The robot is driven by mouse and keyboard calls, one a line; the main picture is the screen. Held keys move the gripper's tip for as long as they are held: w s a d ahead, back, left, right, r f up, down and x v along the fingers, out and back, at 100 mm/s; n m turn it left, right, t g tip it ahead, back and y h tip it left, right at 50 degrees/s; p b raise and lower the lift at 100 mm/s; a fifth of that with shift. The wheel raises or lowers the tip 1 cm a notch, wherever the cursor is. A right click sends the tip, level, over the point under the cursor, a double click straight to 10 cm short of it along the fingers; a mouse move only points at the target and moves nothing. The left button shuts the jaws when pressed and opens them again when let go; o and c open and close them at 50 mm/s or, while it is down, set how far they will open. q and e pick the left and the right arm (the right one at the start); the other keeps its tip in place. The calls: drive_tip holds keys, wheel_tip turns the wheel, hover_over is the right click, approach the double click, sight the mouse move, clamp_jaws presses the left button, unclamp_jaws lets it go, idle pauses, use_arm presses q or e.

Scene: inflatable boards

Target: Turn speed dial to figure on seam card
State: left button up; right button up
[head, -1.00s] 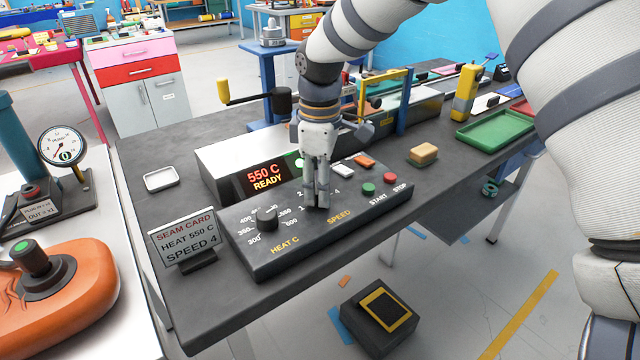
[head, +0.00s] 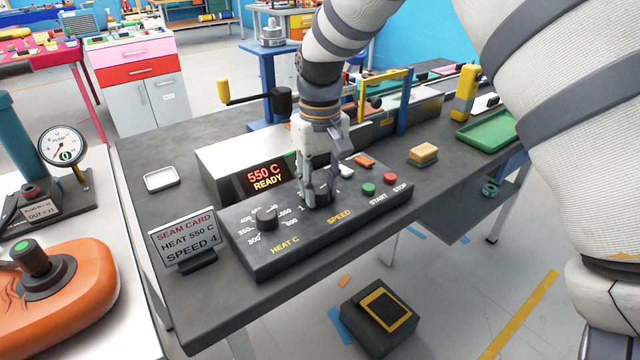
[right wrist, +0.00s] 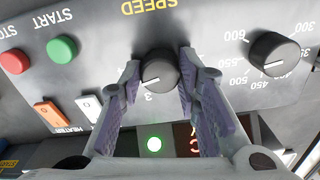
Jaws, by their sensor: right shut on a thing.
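The speed dial (right wrist: 160,68) is a dark round knob above the yellow SPEED label on the black control panel (head: 290,250). My right gripper (head: 318,196) comes down on it from above and is shut on its sides, one finger at each side in the right wrist view (right wrist: 160,75). The seam card (head: 187,239) stands left of the panel and reads HEAT 550 C, SPEED 4. My left gripper is out of view.
The heat dial (head: 266,218) is left of the speed dial. The green START button (head: 368,189) and red STOP button (head: 389,178) are to the right. The display (head: 267,177) reads 550 C READY. A yellow sponge-like block (head: 423,154) lies beyond the panel.

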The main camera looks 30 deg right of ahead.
sight(320, 189)
drive_tip(key=shift+f+m, duration=0.1)
drive_tip(key=shift+m, duration=1.1)
drive_tip(key=o, duration=1.2)
wheel_tip(320, 189, up, 12)
drive_tip(key=shift+r, duration=0.1)
